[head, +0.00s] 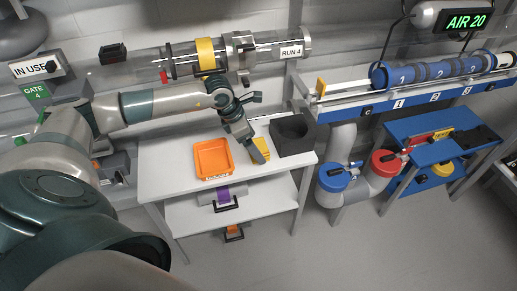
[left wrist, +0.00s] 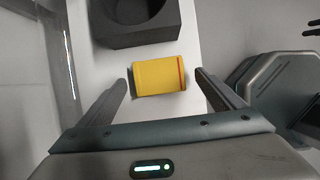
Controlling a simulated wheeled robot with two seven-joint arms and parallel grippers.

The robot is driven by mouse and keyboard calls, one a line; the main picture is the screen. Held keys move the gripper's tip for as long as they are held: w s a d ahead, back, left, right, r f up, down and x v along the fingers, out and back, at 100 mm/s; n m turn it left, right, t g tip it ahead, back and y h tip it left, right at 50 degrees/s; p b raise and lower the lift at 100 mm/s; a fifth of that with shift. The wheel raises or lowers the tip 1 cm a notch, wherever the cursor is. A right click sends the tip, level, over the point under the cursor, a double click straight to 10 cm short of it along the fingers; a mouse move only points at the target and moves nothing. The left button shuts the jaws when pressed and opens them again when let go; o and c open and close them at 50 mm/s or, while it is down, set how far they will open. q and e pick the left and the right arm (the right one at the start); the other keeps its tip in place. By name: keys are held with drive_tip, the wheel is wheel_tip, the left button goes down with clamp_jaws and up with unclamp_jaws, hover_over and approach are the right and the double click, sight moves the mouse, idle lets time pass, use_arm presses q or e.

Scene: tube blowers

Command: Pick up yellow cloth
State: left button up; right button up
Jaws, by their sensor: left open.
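The yellow cloth (left wrist: 157,78) lies on the white table in the left wrist view, a flat block shape with a red line near its right end. In the head view the cloth (head: 262,145) shows beside my gripper, partly hidden by it. My left gripper (left wrist: 163,88) is open, with one finger to each side of the cloth in the left wrist view. In the head view my left gripper (head: 254,156) reaches down at the cloth. My right gripper is not in view.
A black open box (head: 292,136) stands close to the right of the cloth; it also shows in the left wrist view (left wrist: 140,38). An orange tray (head: 213,158) sits to the left on the white table (head: 160,172). A clear tube (head: 195,57) runs behind.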

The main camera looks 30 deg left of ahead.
use_arm(q)
drive_tip(key=shift+x, duration=1.05)
drive_tip(key=c, duration=1.1)
